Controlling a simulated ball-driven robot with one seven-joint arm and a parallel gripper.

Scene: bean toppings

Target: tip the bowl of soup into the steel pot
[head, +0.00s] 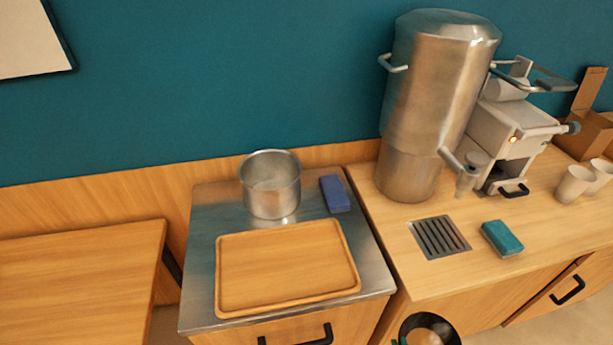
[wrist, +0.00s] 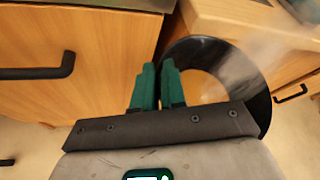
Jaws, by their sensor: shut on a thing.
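The steel pot (head: 271,190) stands upright at the back of the steel-topped counter in the head view. The bowl (head: 409,324) is dark with a pale inside, and it shows at the bottom edge of the head view, partly cut off. In the wrist view the bowl (wrist: 262,100) is a dark round rim with a tan inside, with faint steam above it. My gripper (wrist: 158,72) has green fingers shut on the bowl's left edge. The bowl is in front of the right counter, low and to the right of the pot. The gripper body hides part of the bowl.
A wooden tray (head: 221,270) lies in front of the pot, with a blue block (head: 335,194) to the pot's right. The right counter holds a tall steel urn (head: 425,110), a drain grate (head: 438,237), a teal sponge (head: 502,239), a coffee machine (head: 515,125) and paper cups (head: 574,184).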

